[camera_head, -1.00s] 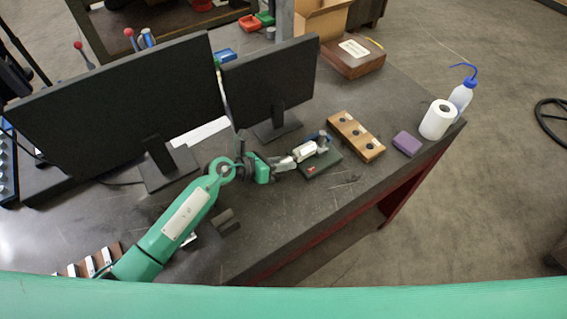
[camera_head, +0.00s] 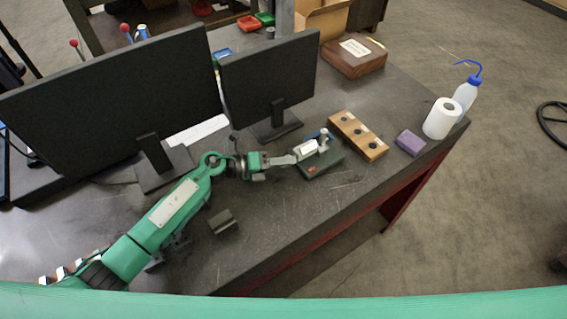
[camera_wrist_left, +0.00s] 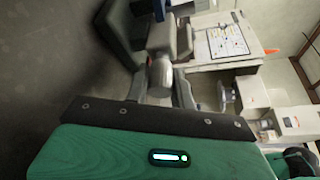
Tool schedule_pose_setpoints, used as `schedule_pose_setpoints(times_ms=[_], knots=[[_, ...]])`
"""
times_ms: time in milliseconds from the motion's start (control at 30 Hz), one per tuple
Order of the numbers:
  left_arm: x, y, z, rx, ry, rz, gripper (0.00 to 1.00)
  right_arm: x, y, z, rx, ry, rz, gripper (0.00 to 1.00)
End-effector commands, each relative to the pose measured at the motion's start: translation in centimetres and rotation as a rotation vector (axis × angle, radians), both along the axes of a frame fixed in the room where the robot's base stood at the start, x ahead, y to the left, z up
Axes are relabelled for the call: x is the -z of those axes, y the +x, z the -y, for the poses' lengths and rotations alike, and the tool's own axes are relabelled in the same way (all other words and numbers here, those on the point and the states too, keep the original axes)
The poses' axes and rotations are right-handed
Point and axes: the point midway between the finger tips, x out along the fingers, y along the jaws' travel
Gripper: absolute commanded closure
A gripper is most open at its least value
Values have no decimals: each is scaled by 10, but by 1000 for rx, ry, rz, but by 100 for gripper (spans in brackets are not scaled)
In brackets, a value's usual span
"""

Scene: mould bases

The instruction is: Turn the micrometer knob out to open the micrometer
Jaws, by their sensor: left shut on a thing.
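The micrometer, with a blue frame (camera_head: 318,135), sits on a dark green block-like base (camera_head: 321,164) on the bench, just right of the smaller monitor. My left gripper (camera_head: 297,155) reaches it from the left and is shut on the micrometer knob. In the left wrist view, the fingers (camera_wrist_left: 162,88) close around a grey metal cylinder, the knob (camera_wrist_left: 160,73). The dark base and a bit of blue frame show beyond it. The gap between the measuring faces is too small to make out. My right gripper is not in view.
A wooden block with several holes (camera_head: 358,137) stands just right of the micrometer. Two monitors (camera_head: 268,85) stand behind. A small dark block (camera_head: 223,222) is near the front edge.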

Motion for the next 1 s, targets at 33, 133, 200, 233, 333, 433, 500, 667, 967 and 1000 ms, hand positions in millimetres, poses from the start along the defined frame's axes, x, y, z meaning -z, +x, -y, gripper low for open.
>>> schedule_pose_setpoints(times_ms=[33,133,200,233,333,433,500,667,967,1000], knots=[[2,0,-1,-1,-3,-7,99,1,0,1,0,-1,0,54],[1,0,-1,-1,-7,-15,99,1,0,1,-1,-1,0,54],[1,0,-1,-1,-10,-17,99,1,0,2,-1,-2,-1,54],[1,0,-1,-1,-10,-17,99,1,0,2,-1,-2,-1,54],[1,0,-1,-1,-10,-18,99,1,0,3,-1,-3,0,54],[1,0,-1,-1,-10,-17,99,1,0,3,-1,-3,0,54],[1,0,0,-1,-10,-17,99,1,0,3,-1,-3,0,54],[1,0,0,-1,-10,-17,54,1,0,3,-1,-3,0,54],[1,0,-2,0,-10,-16,54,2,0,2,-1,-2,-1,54],[1,-1,-4,-1,-10,-16,54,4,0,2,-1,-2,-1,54]])
